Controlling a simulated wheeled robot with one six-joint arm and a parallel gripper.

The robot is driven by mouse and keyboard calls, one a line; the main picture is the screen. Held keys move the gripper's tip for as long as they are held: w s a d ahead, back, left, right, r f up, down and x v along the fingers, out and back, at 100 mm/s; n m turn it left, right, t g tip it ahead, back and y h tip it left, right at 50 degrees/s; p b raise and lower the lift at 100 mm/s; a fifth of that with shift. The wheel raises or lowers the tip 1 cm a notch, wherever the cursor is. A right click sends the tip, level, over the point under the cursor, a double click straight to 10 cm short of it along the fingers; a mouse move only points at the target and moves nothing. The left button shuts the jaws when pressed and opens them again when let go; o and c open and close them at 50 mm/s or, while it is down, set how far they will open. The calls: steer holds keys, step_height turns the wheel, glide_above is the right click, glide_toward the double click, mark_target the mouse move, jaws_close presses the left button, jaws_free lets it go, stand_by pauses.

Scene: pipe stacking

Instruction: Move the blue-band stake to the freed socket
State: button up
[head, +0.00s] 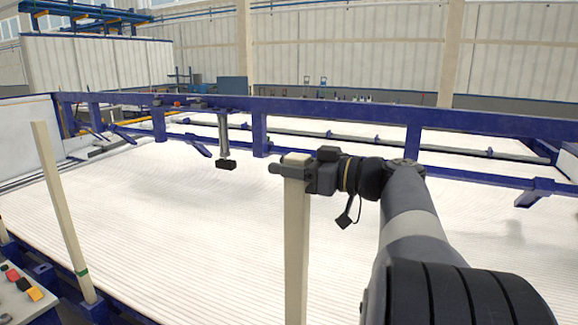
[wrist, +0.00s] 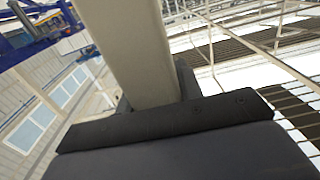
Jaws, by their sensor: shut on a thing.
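My gripper (head: 296,174) is shut around the upper end of a pale beige square stake (head: 296,250) in the middle of the head view. The stake stands about upright and its lower end is cut off by the picture edge. No blue band shows on its visible part, so its colour mark is hidden. In the wrist view the same stake (wrist: 130,50) runs up from between the dark jaws (wrist: 160,110). A second beige stake (head: 60,205) with a green band near its foot leans slightly at the left. No empty socket can be made out.
A wide bed of white pipes (head: 180,230) fills the middle. A blue rail frame (head: 340,110) crosses behind my gripper, with a hanging dark-ended post (head: 225,140). A panel with coloured buttons (head: 20,297) is at the lower left.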

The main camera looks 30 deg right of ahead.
jaws_close()
steer(key=shift+r+p, duration=2.15)
steer(key=shift+r, duration=2.5)
step_height(320, 180, up, 12)
steer(key=p, duration=0.6)
